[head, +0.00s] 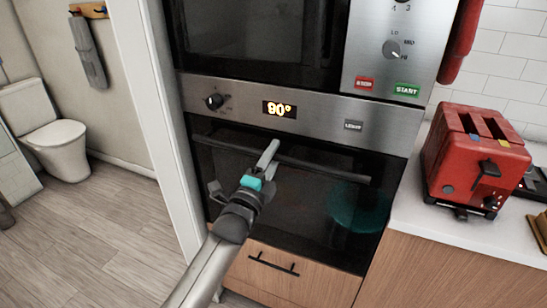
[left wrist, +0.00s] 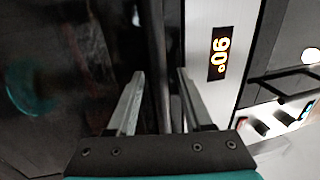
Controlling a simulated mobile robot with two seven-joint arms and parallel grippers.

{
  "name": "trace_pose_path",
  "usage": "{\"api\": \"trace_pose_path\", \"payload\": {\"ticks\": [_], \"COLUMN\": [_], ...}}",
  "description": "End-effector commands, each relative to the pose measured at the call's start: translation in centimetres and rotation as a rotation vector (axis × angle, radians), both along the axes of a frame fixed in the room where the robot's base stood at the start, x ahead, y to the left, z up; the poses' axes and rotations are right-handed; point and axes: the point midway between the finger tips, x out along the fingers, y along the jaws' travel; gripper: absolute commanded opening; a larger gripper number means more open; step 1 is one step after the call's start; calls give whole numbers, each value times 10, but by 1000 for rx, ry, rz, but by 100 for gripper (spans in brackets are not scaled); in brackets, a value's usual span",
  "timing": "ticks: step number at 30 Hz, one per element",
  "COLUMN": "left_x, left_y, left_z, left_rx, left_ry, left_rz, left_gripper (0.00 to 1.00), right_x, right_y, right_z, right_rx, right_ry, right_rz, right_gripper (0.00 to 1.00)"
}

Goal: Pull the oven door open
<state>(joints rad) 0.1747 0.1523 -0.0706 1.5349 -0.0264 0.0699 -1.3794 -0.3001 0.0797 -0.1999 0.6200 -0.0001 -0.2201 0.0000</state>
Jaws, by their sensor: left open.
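The oven door (head: 300,205) is dark glass and looks shut, below a steel panel with a lit 90° display. Its dark handle bar (head: 325,172) runs across the top of the door. My left gripper (head: 270,154) is at the handle, left of its middle, and overlaps the bar in the head view. In the left wrist view my left gripper (left wrist: 160,85) is open, with its two fingers apart. A dark vertical bar, apparently the handle (left wrist: 156,65), lies between the fingers; contact cannot be told. My right gripper is not in view.
A red toaster (head: 475,160) stands on the white counter (head: 445,226) to the right. A wooden drawer (head: 290,277) with a black handle is below the oven. A white wall edge (head: 165,130) borders the oven on the left, with open floor (head: 100,225) and a toilet (head: 60,140) beyond.

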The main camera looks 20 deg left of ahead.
Motion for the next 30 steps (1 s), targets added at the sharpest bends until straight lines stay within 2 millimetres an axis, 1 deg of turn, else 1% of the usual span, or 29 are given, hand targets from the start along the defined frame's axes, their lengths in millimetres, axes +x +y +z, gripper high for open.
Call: {"api": "trace_pose_path", "payload": {"ticks": [10, 23, 24, 30], "left_x": [3, 2, 2, 2], "left_y": [-1, 0, 0, 0], "left_z": [0, 0, 0, 0], "left_rx": [-1, -1, -1, -1], "left_ry": [1, 0, 0, 0], "left_rz": [0, 0, 0, 0], "left_gripper": [51, 2, 0, 0], "right_x": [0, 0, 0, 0], "right_y": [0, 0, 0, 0], "right_z": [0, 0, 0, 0], "right_rx": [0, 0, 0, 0], "right_ry": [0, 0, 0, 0], "right_rz": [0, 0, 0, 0], "right_gripper": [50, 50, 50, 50]}}
